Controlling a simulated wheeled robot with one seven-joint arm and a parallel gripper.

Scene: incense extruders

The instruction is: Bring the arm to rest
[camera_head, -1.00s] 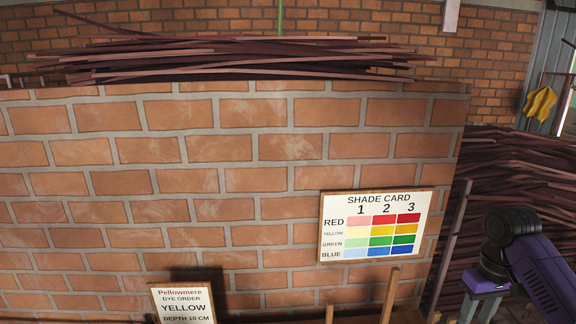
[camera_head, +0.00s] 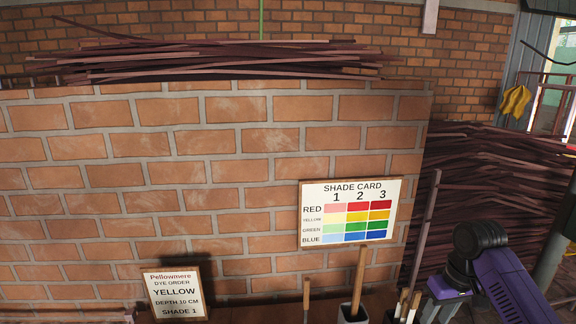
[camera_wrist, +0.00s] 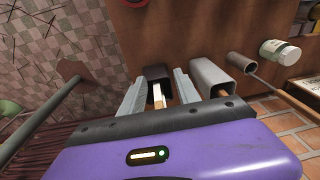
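My gripper (camera_head: 437,312) hangs at the lower right of the head view, below my purple and black arm, its tips near the bottom edge. In the wrist view its two grey fingers (camera_wrist: 159,78) stand apart. A wooden stick (camera_wrist: 158,95) in a dark square holder (camera_wrist: 157,71) shows in the gap between them, seemingly beyond the tips. I see nothing gripped.
A shade card (camera_head: 348,213) and a yellow dye order sign (camera_head: 176,296) stand before a brick wall (camera_head: 200,170). A stick (camera_head: 359,275) stands in a pot (camera_head: 351,316). Bundled sticks (camera_head: 480,185) lie right. A grey square tube (camera_wrist: 212,76) and jar (camera_wrist: 280,52) are near my gripper.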

